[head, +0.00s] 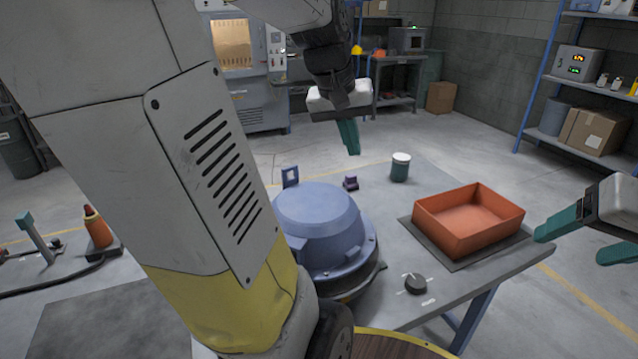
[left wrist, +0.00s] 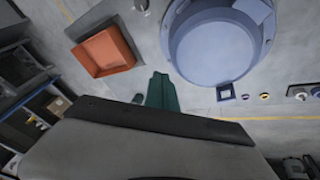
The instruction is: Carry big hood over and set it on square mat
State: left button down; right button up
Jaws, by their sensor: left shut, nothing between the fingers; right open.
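The big hood (head: 318,213), a blue-grey dome with a wide flange, sits on the grey table (head: 385,290), over a dark round base. My left arm hides part of its left side. It also shows in the left wrist view (left wrist: 212,45). A dark square mat (head: 455,264) lies at the table's right, under an orange bin. My left gripper (head: 349,137) is shut and empty, above and behind the hood, apart from it; its teal fingers show in the left wrist view (left wrist: 160,93). My right gripper (head: 572,240) is open and empty, beyond the table's right edge.
The orange bin (head: 470,238) fills most of the mat. A dark-green jar (head: 400,168), a small purple part (head: 350,183) and a black knob (head: 415,284) stand on the table. Another dark flat patch (head: 95,318) lies on the floor at lower left.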

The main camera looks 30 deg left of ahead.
pick_arm(q)
jog(key=w+a+f+n+g, duration=0.1)
jog(key=w+a+f+n, duration=0.15)
jog(key=a+f, duration=0.45)
jog(key=w+a+f+n+g+y, duration=0.1)
jog(key=w+a+f+n+g, duration=0.2)
jog(key=a, duration=0.8)
jog(key=w+a+f+n, duration=0.1)
jog(key=w+a+f, duration=0.4)
jog(key=a, duration=0.4)
jog(key=s+d+f, duration=0.1)
jog(key=f, duration=0.2)
jog(key=d+f, duration=0.1)
jog(key=f, duration=0.3)
jog(key=s+f, duration=0.1)
jog(key=f, duration=0.2)
jog(key=shift+s+d+f, duration=0.2)
jog(key=shift+s+d, duration=0.1)
jog(key=shift+d, duration=0.1)
jog(key=shift+d, duration=0.1)
